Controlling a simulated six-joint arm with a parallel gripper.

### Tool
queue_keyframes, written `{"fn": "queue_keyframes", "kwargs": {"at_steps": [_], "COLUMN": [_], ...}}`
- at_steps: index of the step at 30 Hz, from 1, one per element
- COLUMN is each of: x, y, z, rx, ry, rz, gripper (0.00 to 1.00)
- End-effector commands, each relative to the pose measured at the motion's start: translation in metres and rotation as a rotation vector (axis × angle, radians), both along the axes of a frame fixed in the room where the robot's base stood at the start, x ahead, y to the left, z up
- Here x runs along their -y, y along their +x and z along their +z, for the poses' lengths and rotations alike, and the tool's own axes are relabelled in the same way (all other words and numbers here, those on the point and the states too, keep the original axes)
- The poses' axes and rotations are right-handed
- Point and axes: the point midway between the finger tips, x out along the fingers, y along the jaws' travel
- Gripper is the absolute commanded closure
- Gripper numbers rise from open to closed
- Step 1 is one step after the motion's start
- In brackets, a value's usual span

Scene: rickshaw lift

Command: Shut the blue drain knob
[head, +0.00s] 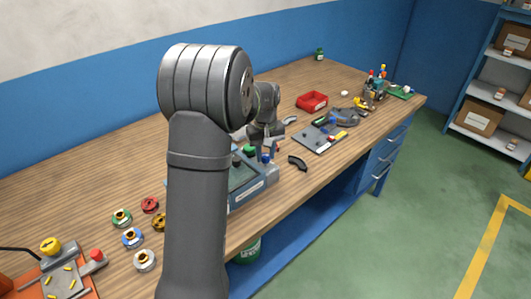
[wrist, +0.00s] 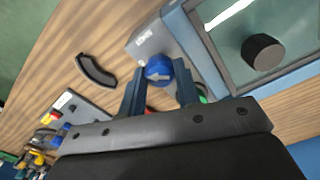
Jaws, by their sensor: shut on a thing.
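The blue drain knob (wrist: 158,66) is round with a white arrow mark on its face. It sits on the grey side panel of a bench unit (wrist: 147,42). My gripper (wrist: 159,74) has one dark finger on each side of the knob and is shut on it. In the head view the blue knob (head: 266,158) is small, at the unit's right end, with my gripper (head: 270,150) over it. My own arm hides much of the unit there.
A curved black handle (wrist: 95,71) lies on the wooden bench close by. A tool board (head: 318,138) and a red bin (head: 312,101) are farther back. Several coloured spools (head: 132,238) lie at left.

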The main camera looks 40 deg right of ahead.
Motion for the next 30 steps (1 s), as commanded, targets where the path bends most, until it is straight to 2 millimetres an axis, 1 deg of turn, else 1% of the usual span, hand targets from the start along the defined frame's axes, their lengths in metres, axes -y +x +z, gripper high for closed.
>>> {"fn": "queue_keyframes", "kwargs": {"at_steps": [18,24,30], "x": [0.0001,0.0,0.0], "y": [-0.0001,-0.0001,0.0], "z": [0.0009,0.0009,0.0009], "rx": [-0.001,-0.001,-0.001], "ry": [-0.001,-0.001,-0.001], "rz": [-0.576,-0.729,-0.837], "gripper": [0.93,0.93,0.93]}}
